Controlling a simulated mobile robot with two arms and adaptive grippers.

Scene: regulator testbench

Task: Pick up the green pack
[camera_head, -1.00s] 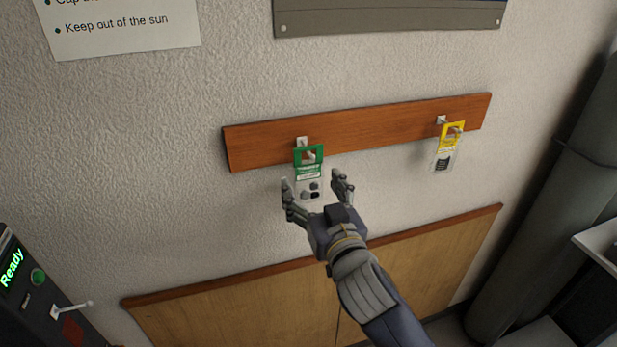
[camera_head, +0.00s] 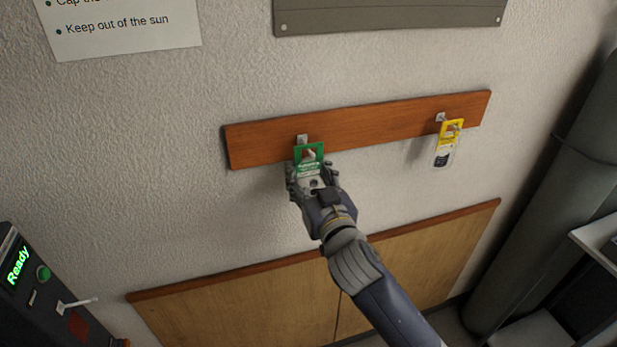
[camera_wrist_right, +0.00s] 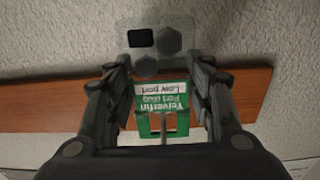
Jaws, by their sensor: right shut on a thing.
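The green pack (camera_head: 307,152) hangs on a hook on the left part of the wooden rail (camera_head: 365,128). Its green header shows above my right gripper (camera_head: 314,178), and its lower clear part is mostly hidden by the fingers. My right gripper is shut on the pack, a finger at each side. In the right wrist view the green header (camera_wrist_right: 162,98) appears upside down between the fingers, with the hook running through its hole and the clear part with dark pieces (camera_wrist_right: 157,42) beyond. My left gripper is not in view.
A yellow pack (camera_head: 448,141) hangs on another hook at the rail's right. A dark machine with a "Ready" display (camera_head: 18,266) and a lever stands at lower left. A grey pipe (camera_head: 545,215) rises at right. The wall between is clear.

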